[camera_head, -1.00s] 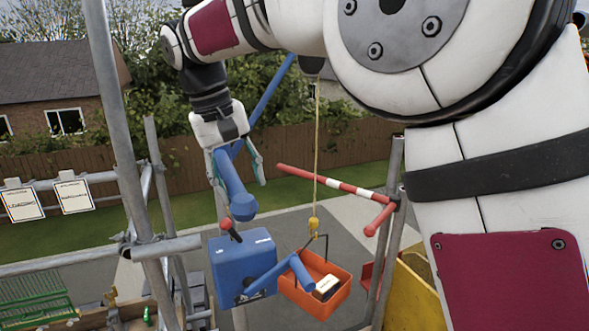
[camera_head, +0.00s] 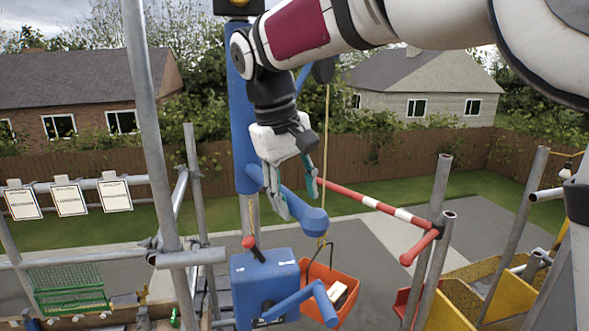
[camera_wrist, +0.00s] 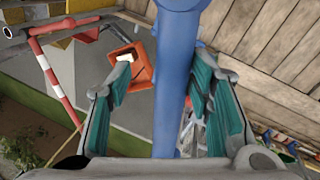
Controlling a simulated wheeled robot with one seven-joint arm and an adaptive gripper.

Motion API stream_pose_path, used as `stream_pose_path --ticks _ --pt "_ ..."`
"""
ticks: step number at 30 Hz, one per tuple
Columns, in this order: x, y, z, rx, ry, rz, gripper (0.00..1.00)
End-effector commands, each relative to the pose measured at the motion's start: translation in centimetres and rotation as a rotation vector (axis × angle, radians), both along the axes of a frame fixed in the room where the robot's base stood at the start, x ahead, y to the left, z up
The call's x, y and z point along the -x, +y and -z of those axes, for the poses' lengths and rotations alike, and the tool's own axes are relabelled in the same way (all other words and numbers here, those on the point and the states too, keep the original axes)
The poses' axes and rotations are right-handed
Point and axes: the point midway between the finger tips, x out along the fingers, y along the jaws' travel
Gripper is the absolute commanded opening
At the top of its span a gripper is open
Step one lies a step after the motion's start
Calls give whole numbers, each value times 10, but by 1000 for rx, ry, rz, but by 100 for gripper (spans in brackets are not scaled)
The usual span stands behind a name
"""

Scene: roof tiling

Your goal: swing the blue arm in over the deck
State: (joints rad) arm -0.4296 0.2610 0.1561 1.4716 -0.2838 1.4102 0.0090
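The blue arm belongs to a hoist with a thick blue upright post (camera_head: 243,125). Part of its upper boom (camera_head: 303,76) shows behind my arm, with a rope hanging from its wheel. A lower blue bar with a rounded end (camera_head: 315,222) sticks out from the post towards the camera. My gripper (camera_head: 300,200) points down over this bar, with one finger on each side. In the wrist view the blue bar (camera_wrist: 172,90) runs between the open teal-padded fingers, with a clear gap on the left; contact on the right is unclear.
An orange bucket (camera_head: 345,283) hangs on the rope beside a blue winch box (camera_head: 262,270) with a crank. A red-and-white barrier (camera_head: 365,200) stands to the right. Scaffold poles (camera_head: 150,120) rise at left. Yellow skips (camera_head: 495,290) lie low at right.

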Motion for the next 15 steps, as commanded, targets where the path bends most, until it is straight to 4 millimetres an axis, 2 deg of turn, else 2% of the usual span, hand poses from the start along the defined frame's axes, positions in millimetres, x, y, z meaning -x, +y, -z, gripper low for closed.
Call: stream_pose_path --ticks 15 --pt "5 7 -33 -1 -2 0 46"
